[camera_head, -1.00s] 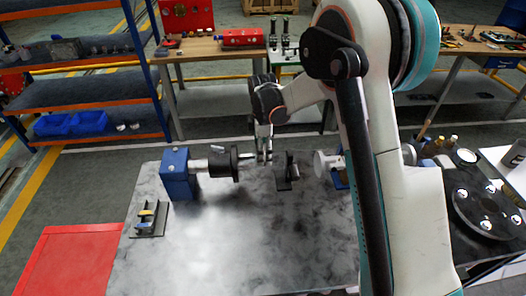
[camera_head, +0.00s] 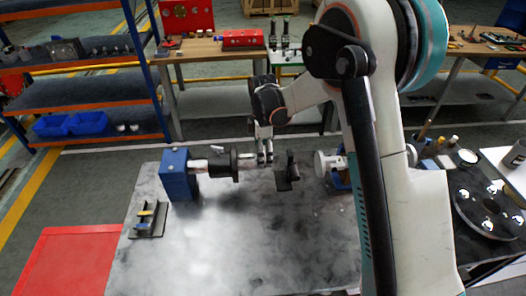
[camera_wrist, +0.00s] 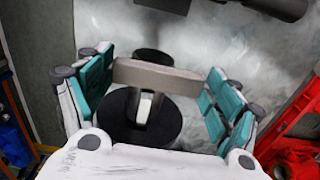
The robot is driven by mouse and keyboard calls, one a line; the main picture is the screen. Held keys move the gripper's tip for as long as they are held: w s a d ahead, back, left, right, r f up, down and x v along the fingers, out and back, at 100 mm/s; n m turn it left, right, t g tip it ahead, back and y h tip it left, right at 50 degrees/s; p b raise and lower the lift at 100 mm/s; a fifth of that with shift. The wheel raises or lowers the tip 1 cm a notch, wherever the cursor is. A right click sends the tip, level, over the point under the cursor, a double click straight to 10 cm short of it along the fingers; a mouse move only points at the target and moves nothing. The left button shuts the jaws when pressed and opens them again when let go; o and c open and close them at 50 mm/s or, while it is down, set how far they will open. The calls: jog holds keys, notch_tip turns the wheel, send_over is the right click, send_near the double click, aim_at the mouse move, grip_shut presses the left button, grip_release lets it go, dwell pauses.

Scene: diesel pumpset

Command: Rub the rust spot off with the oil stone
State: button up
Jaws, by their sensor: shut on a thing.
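My gripper (camera_head: 264,152) points down over the marble-look table, between the dark round coupling (camera_head: 234,163) and a black bracket (camera_head: 283,177). In the wrist view my gripper (camera_wrist: 158,85) has its teal-padded fingers on both ends of a grey-brown bar, the oil stone (camera_wrist: 158,76). I cannot tell whether the stone touches the shaft. The shaft (camera_head: 200,165) runs from a blue block (camera_head: 179,176) to the coupling. I cannot make out the rust spot in either view.
A small dark holder (camera_head: 149,219) stands at the table's left. A white round end piece (camera_head: 327,163) is right of the bracket. The front of the table (camera_head: 240,250) is clear. A red panel (camera_head: 70,260) lies at lower left, and blue shelving (camera_head: 85,85) stands behind.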

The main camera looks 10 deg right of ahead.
jog(key=shift+w, duration=1)
jog(key=shift+s+b, duration=0.3)
jog(key=shift+s, duration=0.95)
jog(key=shift+w+f, duration=0.1)
jog(key=shift+w, duration=1.1)
jog(key=shift+s, duration=0.2)
jog(key=shift+s+b, duration=0.35)
jog(key=shift+s, duration=0.6)
jog(key=shift+w, duration=1.2)
